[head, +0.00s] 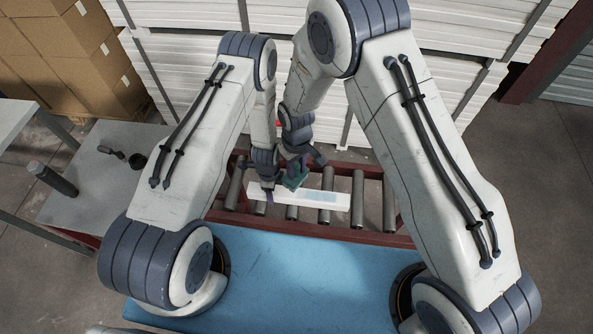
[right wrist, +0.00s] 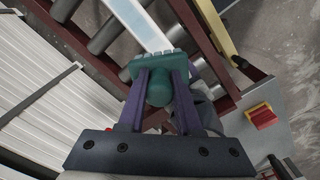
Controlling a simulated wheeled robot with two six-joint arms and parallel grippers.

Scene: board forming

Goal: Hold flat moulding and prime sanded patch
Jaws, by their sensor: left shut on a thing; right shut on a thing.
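The white flat moulding (head: 338,205) lies across the rollers, with a pale bluish patch (head: 322,197) on its face. Its far part also shows in the right wrist view (right wrist: 139,22). My left gripper (head: 267,192) is shut on the moulding near its left end. My right gripper (head: 300,172) is shut on a teal-green tool (head: 296,180) just above the moulding, left of the patch. In the right wrist view the tool (right wrist: 158,85) has a round knob between my fingers and a ridged far edge over the moulding; I cannot tell whether it touches.
The roller conveyor (head: 358,190) has a dark red frame. A blue surface (head: 290,285) lies in front. A grey side table (head: 95,190) at the left holds small dark items. White stacked boards (head: 455,75) and cardboard boxes (head: 60,50) stand behind.

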